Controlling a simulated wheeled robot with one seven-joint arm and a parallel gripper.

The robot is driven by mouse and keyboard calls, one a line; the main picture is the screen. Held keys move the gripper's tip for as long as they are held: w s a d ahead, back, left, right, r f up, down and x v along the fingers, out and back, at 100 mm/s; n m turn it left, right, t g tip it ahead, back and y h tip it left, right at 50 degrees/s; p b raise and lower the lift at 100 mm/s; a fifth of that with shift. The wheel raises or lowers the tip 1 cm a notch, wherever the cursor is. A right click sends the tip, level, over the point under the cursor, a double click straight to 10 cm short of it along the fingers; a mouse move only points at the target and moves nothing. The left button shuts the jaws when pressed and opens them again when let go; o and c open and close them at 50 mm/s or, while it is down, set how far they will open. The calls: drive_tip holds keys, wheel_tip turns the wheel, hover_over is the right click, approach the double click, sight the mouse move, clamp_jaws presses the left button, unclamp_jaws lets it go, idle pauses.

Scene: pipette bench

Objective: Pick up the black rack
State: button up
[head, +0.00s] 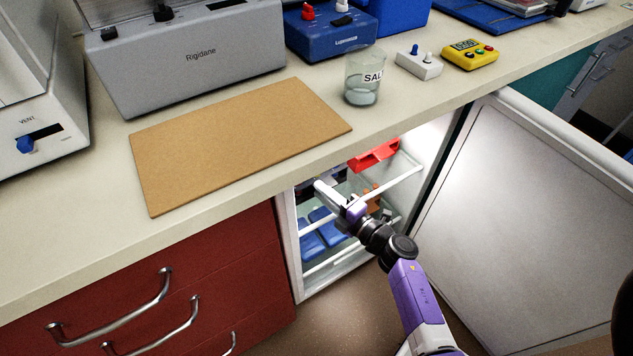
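A small open fridge (288,243) stands under the bench. Dark shapes (339,172) show at the back left of its upper shelf, behind my gripper. One may be the black rack, but they are too small and covered to be sure. My gripper (322,190) reaches into the fridge opening at the upper shelf's height, pointing up and left in the picture. It is seen from behind and its fingertips are hard to make out. I cannot tell if it touches or holds anything.
The upper shelf also holds a red rack (375,156) and orange pieces (373,197). Blue racks (326,222) lie lower. The fridge door (510,215) stands open at right. On the bench, a tan board (240,140) is bare; a salt beaker (364,78) stands beside it.

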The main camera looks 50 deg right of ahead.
sight(310, 181)
drive_tip(key=shift+w+d+b, duration=0.2)
drive_tip(key=shift+w+b, duration=0.15)
drive_tip(key=shift+w, duration=1)
drive_tip(key=shift+w+d+b, duration=0.15)
drive_tip(key=shift+w+b, duration=0.2)
drive_tip(key=shift+w, duration=0.95)
drive_tip(key=shift+c, duration=0.2)
clamp_jaws()
drive_tip(key=shift+r, duration=0.1)
